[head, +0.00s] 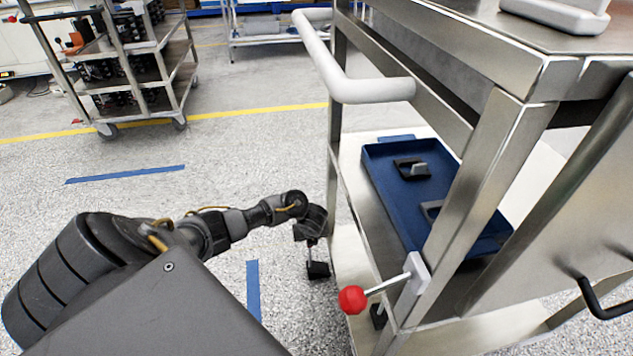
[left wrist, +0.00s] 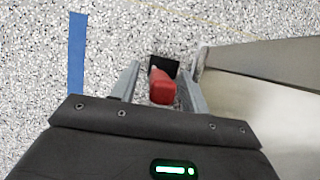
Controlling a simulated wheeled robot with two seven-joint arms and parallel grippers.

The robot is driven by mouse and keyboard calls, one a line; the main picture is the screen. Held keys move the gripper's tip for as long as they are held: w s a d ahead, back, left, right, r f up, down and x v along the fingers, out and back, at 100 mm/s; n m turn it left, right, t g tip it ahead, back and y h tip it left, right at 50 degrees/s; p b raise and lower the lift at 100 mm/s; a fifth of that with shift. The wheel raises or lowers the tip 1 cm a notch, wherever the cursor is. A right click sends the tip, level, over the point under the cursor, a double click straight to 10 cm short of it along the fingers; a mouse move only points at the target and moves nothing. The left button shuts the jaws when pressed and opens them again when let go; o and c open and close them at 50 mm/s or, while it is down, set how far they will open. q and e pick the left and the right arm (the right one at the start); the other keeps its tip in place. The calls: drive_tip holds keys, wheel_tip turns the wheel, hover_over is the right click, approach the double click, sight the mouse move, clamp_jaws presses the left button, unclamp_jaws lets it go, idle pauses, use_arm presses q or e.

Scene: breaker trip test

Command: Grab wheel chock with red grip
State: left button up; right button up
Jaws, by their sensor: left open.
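The wheel chock's red grip (left wrist: 161,88) shows in the left wrist view between my two grey fingers, with its black body (left wrist: 163,64) beyond it. My left gripper (left wrist: 163,88) is open, its fingers on either side of the grip; I cannot tell whether they touch it. In the head view my left gripper (head: 312,245) points down beside the trolley, and a dark block (head: 318,271), apparently the chock, sits below it. No red grip is visible on the block there. My right gripper is not in view.
A steel trolley (head: 487,165) stands close on the right, with a blue tray (head: 385,185) on its lower shelf. A lever with a red ball knob (head: 352,299) sticks out near the gripper. Blue floor tape (head: 253,290) lies left. A second cart (head: 135,75) stands farther back.

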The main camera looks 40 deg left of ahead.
use_arm(q)
drive_tip(key=shift+r, duration=0.1)
drive_tip(key=shift+c, duration=0.3)
clamp_jaws()
idle(0.9)
